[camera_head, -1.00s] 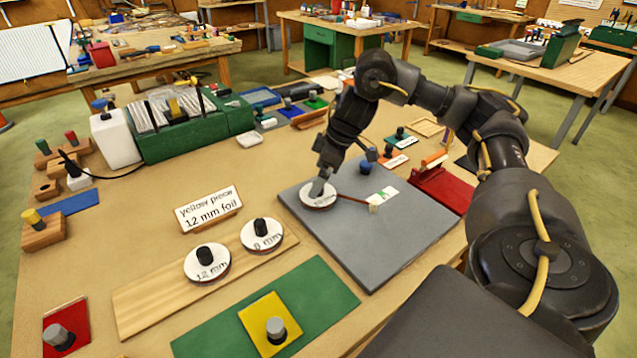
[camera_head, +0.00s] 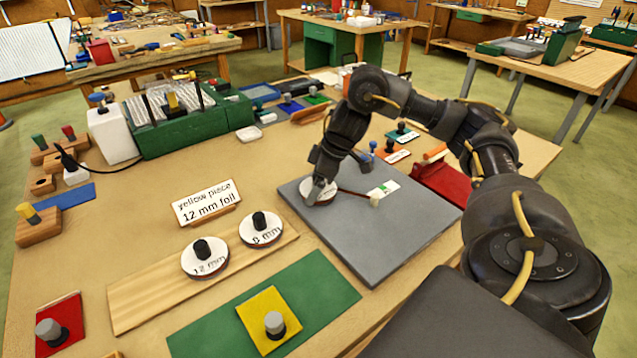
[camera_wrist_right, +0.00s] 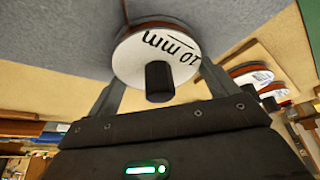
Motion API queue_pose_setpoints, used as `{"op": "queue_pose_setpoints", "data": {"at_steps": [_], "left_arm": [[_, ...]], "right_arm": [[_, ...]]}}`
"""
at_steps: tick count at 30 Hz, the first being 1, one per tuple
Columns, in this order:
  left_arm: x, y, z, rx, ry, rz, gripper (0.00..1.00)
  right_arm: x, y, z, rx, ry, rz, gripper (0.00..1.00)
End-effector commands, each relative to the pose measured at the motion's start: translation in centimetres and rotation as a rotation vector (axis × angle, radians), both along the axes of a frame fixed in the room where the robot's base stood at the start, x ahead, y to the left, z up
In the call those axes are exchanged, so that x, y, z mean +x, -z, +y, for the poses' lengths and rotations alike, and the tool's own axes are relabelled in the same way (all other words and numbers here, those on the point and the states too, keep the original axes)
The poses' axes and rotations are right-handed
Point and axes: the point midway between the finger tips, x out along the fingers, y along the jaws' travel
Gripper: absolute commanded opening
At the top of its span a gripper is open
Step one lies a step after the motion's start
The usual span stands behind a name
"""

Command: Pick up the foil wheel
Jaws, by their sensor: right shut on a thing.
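A white-faced foil wheel marked 10 mm (camera_head: 312,187) is at the grey mat's left part, with a thin copper-coloured strip running right from it. The right wrist view shows this wheel (camera_wrist_right: 150,48) and its black knob between my fingers. My right gripper (camera_head: 320,192) is shut on this wheel; I cannot tell whether it is clear of the mat. Two other foil wheels, 12 mm (camera_head: 205,260) and 8 mm (camera_head: 261,230), stand on a wooden board. A sign (camera_head: 207,203) reads "yellow piece 12 mm foil". My left gripper is not in view.
The grey mat (camera_head: 385,245) is mostly clear. A yellow piece (camera_head: 262,327) with a grey knob lies on a green mat (camera_head: 325,290) in front. A red block (camera_head: 440,187) stands right of the grey mat. A green rack (camera_head: 170,135) stands at the back left.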

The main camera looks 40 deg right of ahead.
Motion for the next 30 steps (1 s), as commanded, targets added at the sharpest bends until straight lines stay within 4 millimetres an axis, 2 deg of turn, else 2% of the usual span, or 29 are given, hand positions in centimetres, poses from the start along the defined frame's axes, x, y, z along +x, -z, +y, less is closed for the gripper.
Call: {"op": "queue_pose_setpoints", "data": {"at_steps": [8,11,16,23,30], "left_arm": [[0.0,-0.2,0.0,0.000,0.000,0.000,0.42],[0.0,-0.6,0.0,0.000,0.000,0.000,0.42],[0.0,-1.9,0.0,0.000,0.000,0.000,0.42],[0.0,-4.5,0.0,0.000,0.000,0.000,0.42],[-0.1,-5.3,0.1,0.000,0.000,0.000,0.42]], "right_arm": [[0.0,-0.5,0.0,0.000,-0.001,-0.002,0.66],[0.1,-1.4,0.0,-0.002,-0.001,-0.004,0.66],[-0.1,-4.2,0.1,-0.002,-0.002,-0.006,0.66],[-3.8,-9.7,2.8,-0.004,-0.006,-0.008,0.66],[-8.3,-11.7,6.1,-0.003,-0.006,-0.005,0.66]]}}
